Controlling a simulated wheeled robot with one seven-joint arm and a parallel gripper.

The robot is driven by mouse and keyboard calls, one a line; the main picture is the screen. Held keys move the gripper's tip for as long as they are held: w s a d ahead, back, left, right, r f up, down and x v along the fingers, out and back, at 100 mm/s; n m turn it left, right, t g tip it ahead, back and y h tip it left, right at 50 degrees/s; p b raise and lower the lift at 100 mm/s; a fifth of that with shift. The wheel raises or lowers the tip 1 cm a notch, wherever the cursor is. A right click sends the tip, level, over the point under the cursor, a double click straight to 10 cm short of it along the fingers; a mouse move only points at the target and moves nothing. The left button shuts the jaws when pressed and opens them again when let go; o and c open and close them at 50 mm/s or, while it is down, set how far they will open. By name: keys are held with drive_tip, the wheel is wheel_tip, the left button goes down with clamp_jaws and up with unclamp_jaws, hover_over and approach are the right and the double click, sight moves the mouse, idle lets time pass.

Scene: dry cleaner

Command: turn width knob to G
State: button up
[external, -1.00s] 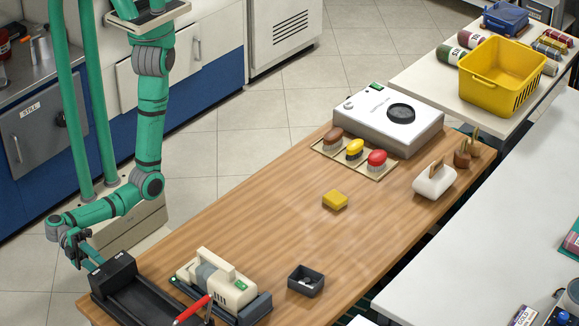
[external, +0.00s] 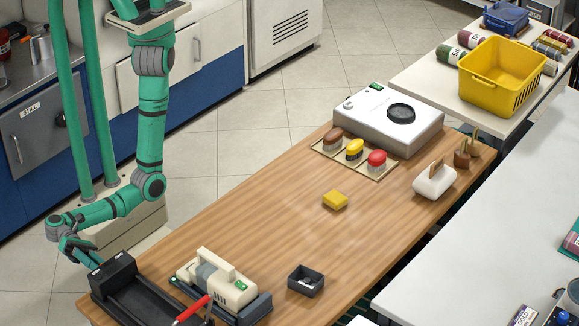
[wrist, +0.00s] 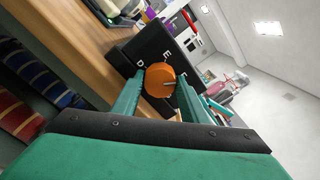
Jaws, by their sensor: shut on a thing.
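The width knob (wrist: 157,79) is a round orange dial on the end face of a black machine (wrist: 132,56), seen in the wrist view. White letters are on the black face around it; I can read E and D, and others are hidden or too small. A short dark mark on the knob points toward the right of the picture. My gripper (wrist: 160,90) has one finger on each side of the knob and is shut on it. In the external view my gripper (external: 94,260) is at the near-left end of the black machine (external: 113,275), and the knob is hidden.
A cream device (external: 228,285), a small dark tray (external: 306,281) and a red-handled tool (external: 191,310) are near the machine on the wooden table (external: 255,210). A yellow sponge (external: 335,200) and brushes (external: 355,150) lie farther back. Open floor is left of the table.

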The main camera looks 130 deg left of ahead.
drive_tip(key=m, duration=1.3)
idle(0.4)
drive_tip(key=o, duration=1)
drive_tip(key=shift+o, duration=0.2)
drive_tip(key=shift+s, duration=0.1)
drive_tip(key=s, duration=1)
drive_tip(key=shift+s, duration=0.3)
drive_tip(key=shift+c, duration=0.2)
